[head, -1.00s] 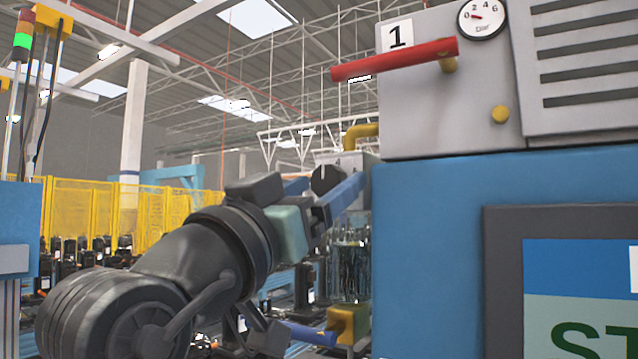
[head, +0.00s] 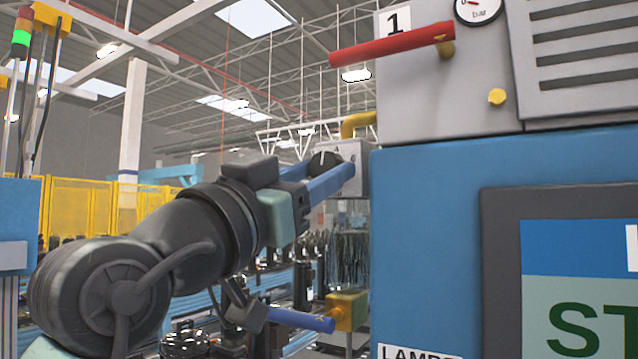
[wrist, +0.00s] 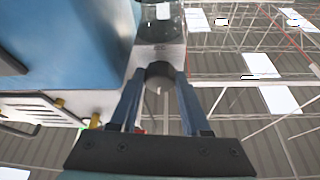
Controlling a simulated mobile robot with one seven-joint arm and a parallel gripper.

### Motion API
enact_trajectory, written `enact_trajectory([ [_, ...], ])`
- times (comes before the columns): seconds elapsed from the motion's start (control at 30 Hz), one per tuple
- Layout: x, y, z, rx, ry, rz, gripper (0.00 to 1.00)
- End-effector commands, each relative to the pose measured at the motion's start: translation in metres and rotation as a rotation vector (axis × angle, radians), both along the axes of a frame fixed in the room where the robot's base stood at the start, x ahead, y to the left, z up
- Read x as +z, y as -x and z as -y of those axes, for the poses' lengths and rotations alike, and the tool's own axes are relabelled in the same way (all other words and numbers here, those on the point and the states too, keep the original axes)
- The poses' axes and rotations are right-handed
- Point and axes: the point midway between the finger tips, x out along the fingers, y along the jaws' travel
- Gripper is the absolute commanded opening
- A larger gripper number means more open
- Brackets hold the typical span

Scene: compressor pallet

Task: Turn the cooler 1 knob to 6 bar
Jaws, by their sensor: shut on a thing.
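The cooler 1 knob (head: 323,160) is a dark round knob with a thin light mark, on the side of a small grey box (head: 352,154). The knob also shows in the wrist view (wrist: 159,71). My gripper (wrist: 159,78) has its two blue fingers shut on the knob, one on each side. In the head view my gripper (head: 330,172) partly covers the knob, and I cannot read its setting. The round gauge (head: 477,9) marked bar is cut off by the top edge; its red needle sits near 0. The number 1 label (head: 397,21) is left of the gauge.
A red lever (head: 392,44) sticks out from the grey housing above the blue cabinet (head: 430,220). A yellow pipe (head: 358,122) enters the box from above. A blue-handled yellow valve (head: 345,310) is below my gripper. Yellow fencing (head: 85,215) stands far left.

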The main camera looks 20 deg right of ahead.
Motion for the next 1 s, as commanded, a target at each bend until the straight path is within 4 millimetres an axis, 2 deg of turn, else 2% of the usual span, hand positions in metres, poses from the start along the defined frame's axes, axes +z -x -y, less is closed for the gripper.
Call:
enact_trajectory([
  [0.6,0.0042,-0.0028,-0.0023,-0.005,-0.343,0.442,0.00],
  [1.0,0.0050,-0.0040,-0.0031,-0.002,-0.507,0.650,0.00],
])
